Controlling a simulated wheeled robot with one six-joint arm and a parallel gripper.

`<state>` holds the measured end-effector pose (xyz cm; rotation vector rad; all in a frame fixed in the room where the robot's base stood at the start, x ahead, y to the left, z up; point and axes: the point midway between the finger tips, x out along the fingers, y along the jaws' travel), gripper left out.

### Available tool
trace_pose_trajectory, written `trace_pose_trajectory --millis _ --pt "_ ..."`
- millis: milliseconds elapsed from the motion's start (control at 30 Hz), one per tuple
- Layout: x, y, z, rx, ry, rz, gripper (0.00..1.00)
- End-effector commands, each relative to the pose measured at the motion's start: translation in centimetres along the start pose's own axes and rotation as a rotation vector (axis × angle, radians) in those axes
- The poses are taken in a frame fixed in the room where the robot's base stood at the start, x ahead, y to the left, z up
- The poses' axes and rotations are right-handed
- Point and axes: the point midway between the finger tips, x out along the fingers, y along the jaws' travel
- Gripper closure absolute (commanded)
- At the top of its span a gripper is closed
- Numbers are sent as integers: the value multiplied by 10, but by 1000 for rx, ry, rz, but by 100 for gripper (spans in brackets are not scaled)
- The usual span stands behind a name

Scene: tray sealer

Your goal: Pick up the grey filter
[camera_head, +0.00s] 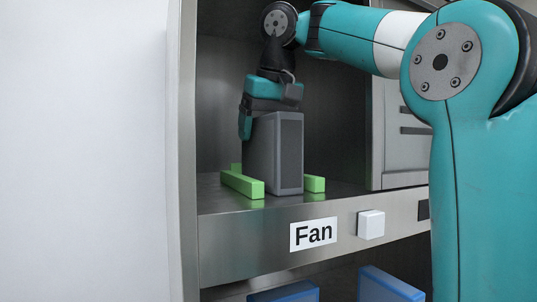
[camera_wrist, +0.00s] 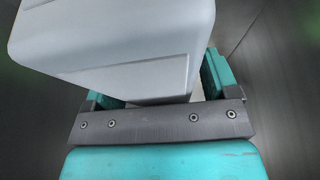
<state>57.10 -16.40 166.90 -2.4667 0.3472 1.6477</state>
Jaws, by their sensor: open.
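The grey filter (camera_head: 289,152) is a tall box standing upright on the metal shelf, between two green rails, in the head view. My gripper (camera_head: 268,118) is at the top of the filter, reaching down over it. In the wrist view the filter (camera_wrist: 120,45) fills the upper left, and my gripper (camera_wrist: 160,88) has one teal finger on each side of it. The jaws are open. Whether a finger touches the filter cannot be told, and the fingertips are partly hidden by the filter.
The left green rail (camera_head: 242,185) and right green rail (camera_head: 315,184) flank the filter's base. The shelf front (camera_head: 260,240) carries a "Fan" label (camera_head: 313,234) and a white button (camera_head: 371,224). A cabinet wall (camera_head: 188,150) stands close on the left. Blue objects (camera_head: 388,284) sit below.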

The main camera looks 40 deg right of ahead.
Motion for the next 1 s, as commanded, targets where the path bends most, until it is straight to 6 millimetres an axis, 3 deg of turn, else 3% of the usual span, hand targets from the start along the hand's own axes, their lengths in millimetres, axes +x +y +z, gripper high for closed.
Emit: trace_pose_trajectory --millis 567,833,1000 --pt "4 0 2 1 0 0 19" --pt "4 0 2 0 0 0 77" --pt "4 0 2 0 0 0 77"
